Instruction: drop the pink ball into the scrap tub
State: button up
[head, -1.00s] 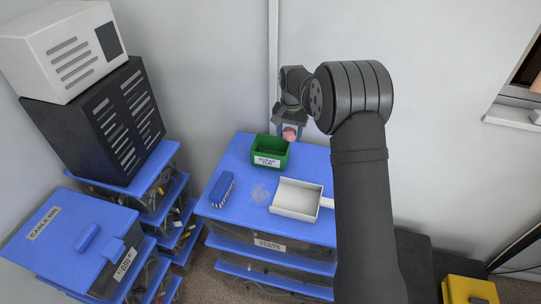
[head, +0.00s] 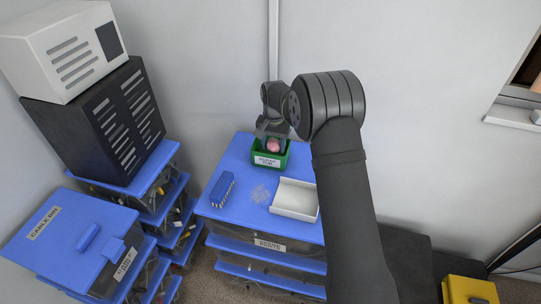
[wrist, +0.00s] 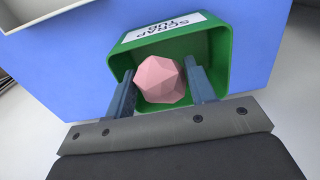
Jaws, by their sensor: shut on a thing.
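The pink ball (wrist: 159,80) is a small faceted ball held between the two blue-grey fingers of my gripper (wrist: 160,82). In the head view the ball (head: 273,145) shows just below my gripper (head: 273,140), over the scrap tub. The green scrap tub (head: 268,162) stands upright on the blue top, its white label facing front. In the wrist view the tub (wrist: 219,60) opens around and behind the ball, and its floor looks empty where it shows. I cannot tell whether the ball is above the rim or just inside it.
A wall (head: 215,80) rises close behind the tub. Stacked computer cases (head: 95,122) stand at left.

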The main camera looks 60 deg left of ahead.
jog(key=o, duration=1)
jog(key=shift+o, duration=0.2)
notch_tip(320, 180, up, 17)
jog(key=shift+r, duration=0.2)
jog(key=shift+f, duration=0.1)
notch_tip(320, 180, down, 15)
jog(key=shift+f, duration=0.15)
dwell(0.4)
